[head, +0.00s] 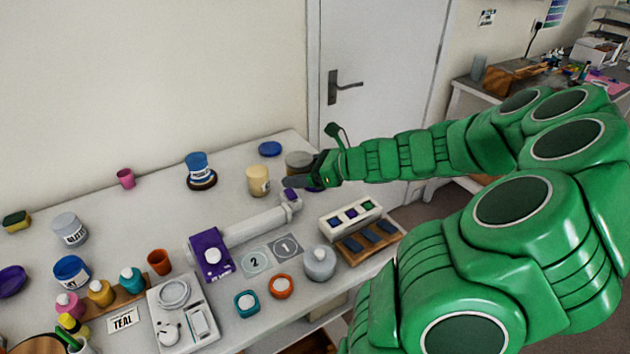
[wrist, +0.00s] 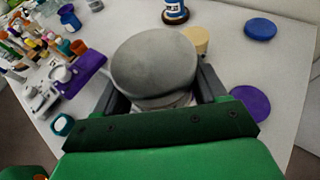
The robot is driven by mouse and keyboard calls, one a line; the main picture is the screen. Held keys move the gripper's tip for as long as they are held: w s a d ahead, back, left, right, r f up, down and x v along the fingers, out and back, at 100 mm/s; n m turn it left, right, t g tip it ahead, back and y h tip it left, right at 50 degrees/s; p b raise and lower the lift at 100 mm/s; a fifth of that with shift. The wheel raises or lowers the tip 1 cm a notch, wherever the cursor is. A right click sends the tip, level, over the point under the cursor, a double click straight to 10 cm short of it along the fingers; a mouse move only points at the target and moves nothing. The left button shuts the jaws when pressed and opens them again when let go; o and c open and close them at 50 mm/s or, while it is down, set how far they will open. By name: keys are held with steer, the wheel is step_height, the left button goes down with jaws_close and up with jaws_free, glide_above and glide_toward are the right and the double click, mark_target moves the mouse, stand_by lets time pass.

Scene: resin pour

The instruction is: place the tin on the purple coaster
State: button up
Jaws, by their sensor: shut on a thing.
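The tin (head: 299,161) has a grey round lid, which fills the middle of the wrist view (wrist: 155,65). My gripper (head: 306,180) is shut on it, with a dark finger on either side in the wrist view (wrist: 163,92). The tin appears to be held above the far right part of the table. The purple coaster (wrist: 250,102) lies flat and bare on the table, right of the gripper in the wrist view. In the head view it is mostly hidden behind my gripper.
A blue disc (head: 270,149) lies near the back edge. A cream jar (head: 258,181) stands close to the tin. A white roller arm with a purple base (head: 211,255) lies left of my gripper. A white tray with small squares (head: 351,214) is in front.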

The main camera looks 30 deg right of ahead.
steer(key=s+d+m+t+h, duration=0.1)
steer(key=d, duration=0.5)
steer(key=shift+m, duration=0.3)
steer(key=w+d+f, duration=0.1)
steer(key=w+f, duration=0.2)
steer(key=w, duration=0.1)
steer(key=w+d+f, duration=0.2)
steer(key=w+f, duration=0.1)
steer(key=w, duration=0.1)
steer(key=w+d+f, duration=0.2)
steer(key=w+f, duration=0.1)
steer(key=w, duration=0.1)
steer(key=shift+w+d+f, duration=0.15)
steer(key=shift+f, duration=1.65)
steer(key=shift+f, duration=0.1)
steer(key=o, duration=1.2)
